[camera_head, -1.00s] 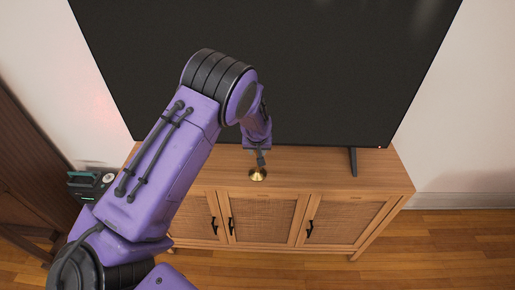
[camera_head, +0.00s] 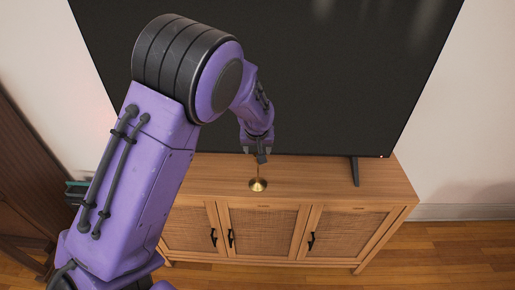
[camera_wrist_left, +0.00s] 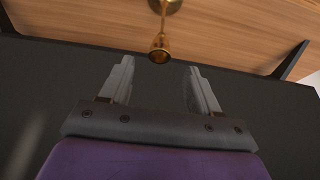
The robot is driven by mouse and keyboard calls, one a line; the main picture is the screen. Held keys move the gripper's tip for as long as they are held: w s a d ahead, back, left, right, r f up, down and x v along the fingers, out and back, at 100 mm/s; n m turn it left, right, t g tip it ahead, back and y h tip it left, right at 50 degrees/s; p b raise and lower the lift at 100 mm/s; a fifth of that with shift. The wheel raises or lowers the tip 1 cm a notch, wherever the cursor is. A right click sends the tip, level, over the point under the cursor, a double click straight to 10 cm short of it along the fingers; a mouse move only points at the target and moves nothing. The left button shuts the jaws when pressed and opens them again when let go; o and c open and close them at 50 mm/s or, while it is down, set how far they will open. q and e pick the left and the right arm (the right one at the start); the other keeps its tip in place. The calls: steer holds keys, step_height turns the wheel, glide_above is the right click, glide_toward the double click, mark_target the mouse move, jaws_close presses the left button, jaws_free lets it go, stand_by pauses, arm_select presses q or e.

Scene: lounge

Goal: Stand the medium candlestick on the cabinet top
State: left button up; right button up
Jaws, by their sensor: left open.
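The medium candlestick (camera_head: 258,184) is brass-coloured and stands upright on the cabinet top (camera_head: 330,178), near its front edge, in the head view. In the left wrist view its cup end (camera_wrist_left: 159,50) and stem show beyond the fingertips, with its round base on the wood. My left gripper (camera_head: 259,156) is above the candlestick. In the left wrist view its two fingers (camera_wrist_left: 159,75) are apart with nothing between them, and the candlestick is clear of both. My right gripper is not in view.
A large black television (camera_head: 300,75) stands on the cabinet close behind my left gripper, on thin legs (camera_head: 355,171). The cabinet top is bare to the right of the candlestick. A dark green and black object (camera_head: 77,192) at the left is mostly hidden by my arm.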

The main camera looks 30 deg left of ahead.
arm_select(q)
steer(key=s+d+f, duration=0.3)
steer(key=s+f, duration=1)
steer(key=f, duration=0.6)
steer(key=s+d+f, duration=0.1)
steer(key=s+f, duration=0.2)
steer(key=s, duration=0.8)
steer(key=s+d+f+y, duration=0.1)
steer(key=s+f, duration=0.2)
steer(key=s, duration=0.8)
steer(key=shift+g, duration=0.4)
steer(key=shift+f, duration=0.1)
